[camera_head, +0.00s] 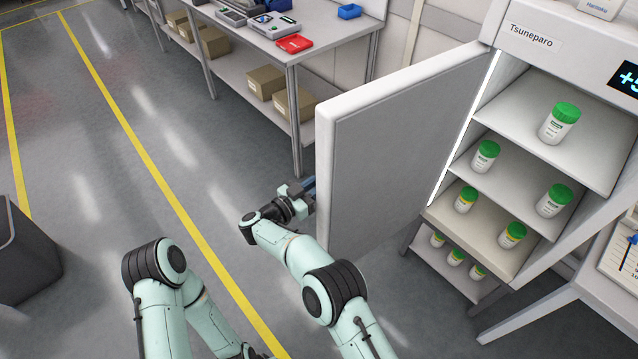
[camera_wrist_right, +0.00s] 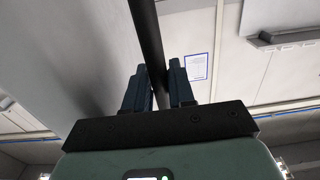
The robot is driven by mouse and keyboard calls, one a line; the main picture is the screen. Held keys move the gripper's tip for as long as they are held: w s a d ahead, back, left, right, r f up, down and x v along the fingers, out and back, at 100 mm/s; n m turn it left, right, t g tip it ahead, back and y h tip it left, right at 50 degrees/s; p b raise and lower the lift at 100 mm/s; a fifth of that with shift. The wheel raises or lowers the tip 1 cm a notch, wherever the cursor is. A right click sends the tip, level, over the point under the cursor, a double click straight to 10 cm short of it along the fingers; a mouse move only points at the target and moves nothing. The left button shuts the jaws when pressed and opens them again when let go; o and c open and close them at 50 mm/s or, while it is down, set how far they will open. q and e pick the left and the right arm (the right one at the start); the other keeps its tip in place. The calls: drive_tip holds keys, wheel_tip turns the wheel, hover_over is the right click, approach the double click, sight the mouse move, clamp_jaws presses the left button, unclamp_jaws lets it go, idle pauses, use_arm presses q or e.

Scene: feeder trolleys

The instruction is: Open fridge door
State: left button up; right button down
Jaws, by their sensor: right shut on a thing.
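The white fridge (camera_head: 585,48) stands at the right with its door (camera_head: 395,150) swung wide open to the left. Its shelves with several green- and yellow-capped jars show inside. My right gripper (camera_head: 309,186) is at the outer side of the door near its free edge, and its fingertips are partly hidden by the door. In the right wrist view, my right gripper (camera_wrist_right: 159,78) is shut on a dark bar handle (camera_wrist_right: 146,35) that runs between its fingers. My left arm is folded low at the left, and its gripper is not in view.
A workbench (camera_head: 225,32) with a red tray (camera_head: 294,44) and cardboard boxes (camera_head: 265,82) stands behind the door. A dark bin (camera_head: 25,255) is at the left edge. A white table (camera_head: 560,300) is at the lower right. The floor left of the door is clear.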

drive_tip(key=c, duration=1.1)
unclamp_jaws()
drive_tip(key=b+v, duration=0.1)
drive_tip(key=v, duration=1.2)
drive_tip(key=shift+a, duration=0.2)
drive_tip(key=shift+s+r, duration=0.1)
